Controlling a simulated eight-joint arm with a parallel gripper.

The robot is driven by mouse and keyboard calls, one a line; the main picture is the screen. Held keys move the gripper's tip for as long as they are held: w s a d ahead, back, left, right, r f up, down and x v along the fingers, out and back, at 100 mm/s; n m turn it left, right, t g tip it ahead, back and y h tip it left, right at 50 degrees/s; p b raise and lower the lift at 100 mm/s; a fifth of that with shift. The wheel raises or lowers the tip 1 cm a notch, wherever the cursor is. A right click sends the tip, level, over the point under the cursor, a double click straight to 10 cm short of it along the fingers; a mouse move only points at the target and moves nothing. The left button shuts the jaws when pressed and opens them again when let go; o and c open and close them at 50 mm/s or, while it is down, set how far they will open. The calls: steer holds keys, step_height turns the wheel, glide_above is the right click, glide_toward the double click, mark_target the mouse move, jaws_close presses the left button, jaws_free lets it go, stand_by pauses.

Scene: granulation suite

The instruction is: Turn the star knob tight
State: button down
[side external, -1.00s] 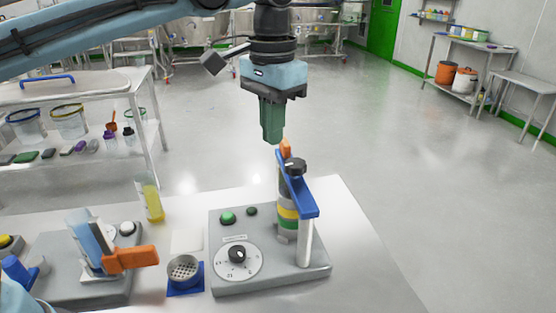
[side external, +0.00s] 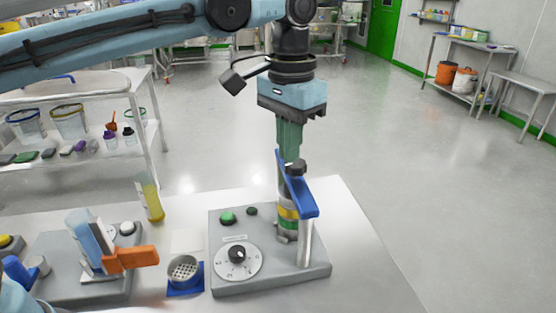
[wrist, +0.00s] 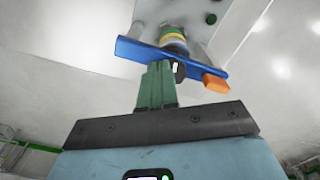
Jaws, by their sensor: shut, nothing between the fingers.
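The star knob (side external: 296,167) is small and black and sits on top of a blue bar (side external: 299,190). The bar lies over a banded yellow and green stack (side external: 288,215) and a pale post (side external: 305,245) on a grey machine base. My gripper (side external: 288,157), with green fingers, is shut and empty, pointing down with its tips close to the knob. In the wrist view the knob (wrist: 180,70) shows just right of the fingertips (wrist: 160,66), partly covered; I cannot tell whether they touch. The bar's orange end (wrist: 216,83) shows there but is hidden in the side view.
The grey base (side external: 270,275) carries a dial (side external: 237,256) and green buttons. To its left are a round sieve cup (side external: 184,270), a yellow bottle (side external: 152,200) and an orange-handled device (side external: 130,257). The white table is clear to the right of the base.

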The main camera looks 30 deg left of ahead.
steer(key=shift+f, duration=1.85)
steer(key=shift+a, duration=0.25)
steer(key=shift+w+a, duration=0.15)
steer(key=shift+a, duration=0.55)
steer(key=shift+w+a, duration=0.1)
steer(key=shift+a, duration=0.1)
steer(key=shift+w+a, duration=0.2)
steer(key=shift+a, duration=0.05)
steer(key=shift+s, duration=0.1)
step_height(320, 180, up, 6)
steer(key=shift+s+a, duration=0.25)
